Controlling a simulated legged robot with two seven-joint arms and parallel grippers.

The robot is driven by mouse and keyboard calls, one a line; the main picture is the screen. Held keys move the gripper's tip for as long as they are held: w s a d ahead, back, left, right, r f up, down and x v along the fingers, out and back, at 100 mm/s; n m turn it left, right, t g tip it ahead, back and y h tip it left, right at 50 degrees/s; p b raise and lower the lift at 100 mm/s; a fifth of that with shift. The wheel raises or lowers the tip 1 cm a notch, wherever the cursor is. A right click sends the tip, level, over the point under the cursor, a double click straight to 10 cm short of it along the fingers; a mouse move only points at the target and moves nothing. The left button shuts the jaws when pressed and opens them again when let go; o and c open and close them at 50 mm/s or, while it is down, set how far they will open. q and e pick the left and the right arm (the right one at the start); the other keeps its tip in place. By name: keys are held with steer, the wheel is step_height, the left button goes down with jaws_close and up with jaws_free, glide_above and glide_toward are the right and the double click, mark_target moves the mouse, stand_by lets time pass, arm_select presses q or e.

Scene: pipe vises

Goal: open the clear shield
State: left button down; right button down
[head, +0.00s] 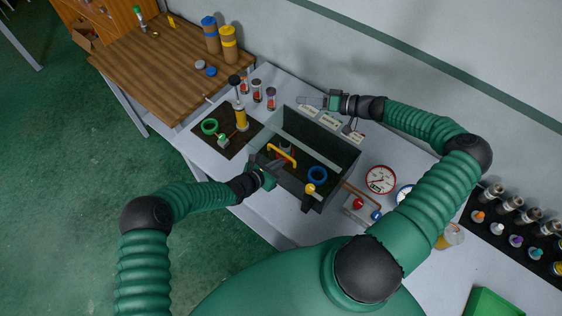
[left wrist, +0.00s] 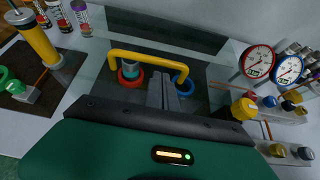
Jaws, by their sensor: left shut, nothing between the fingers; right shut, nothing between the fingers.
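The clear shield (head: 321,138) is a see-through pane with dark edges over a dark box on the light bench; the pane also shows in the left wrist view (left wrist: 205,70). Its yellow bar handle (head: 281,155) spans the middle of the left wrist view (left wrist: 148,58). My left gripper (head: 277,166) is shut and empty close to the handle; its fingertips (left wrist: 170,82) appear below the bar, and contact cannot be told. My right gripper (head: 312,101) is shut and empty by the box's back edge. A blue ring (head: 317,175) and a red ring (left wrist: 130,77) show through the pane.
Left of the box are a yellow cylinder (head: 241,118) and green ring (head: 209,126) on a dark mat. Several small bottles (head: 257,90) stand behind.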

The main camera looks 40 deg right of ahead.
arm_select(q)
steer(key=x, duration=0.2)
steer(key=shift+d+f, duration=0.1)
steer(key=shift+d, duration=0.2)
steer(key=shift+a, duration=0.3)
steer(key=shift+w+r+y, duration=0.1)
steer(key=shift+r+y, duration=0.3)
steer(key=shift+r, duration=0.5)
steer(key=shift+d, duration=0.2)
arm_select(e)
steer(key=c, duration=2.1)
jaws_free()
steer(key=shift+d, duration=0.1)
steer(key=o, duration=0.6)
